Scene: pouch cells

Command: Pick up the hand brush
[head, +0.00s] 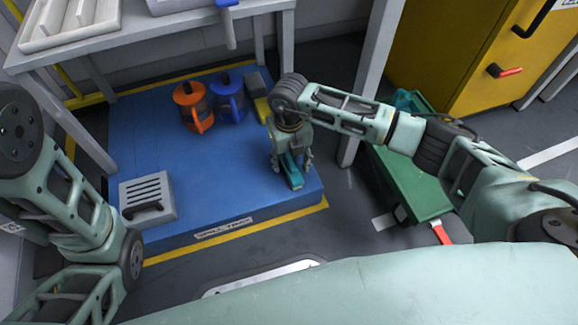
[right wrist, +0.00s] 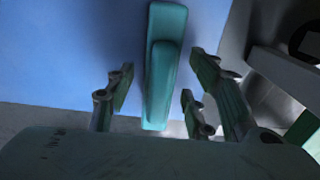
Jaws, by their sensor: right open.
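The hand brush (head: 293,178) is a long teal piece lying on the blue tray (head: 235,185), near its right front corner. My right gripper (head: 291,168) points down over it and hides part of it. In the right wrist view the brush (right wrist: 167,50) runs lengthwise between the spread fingers of my right gripper (right wrist: 160,82). Gaps show on both sides, and the fingers do not appear to touch it. I cannot tell how far the fingertips are above the tray. My left arm shows at the left, but its gripper is out of view.
An orange jug (head: 192,105) and a blue jug (head: 228,97) stand at the tray's back. A grey slotted box (head: 147,199) sits at its front left. A table leg (head: 370,80) rises just right of the tray. A green box (head: 415,185) stands beyond, under my right arm.

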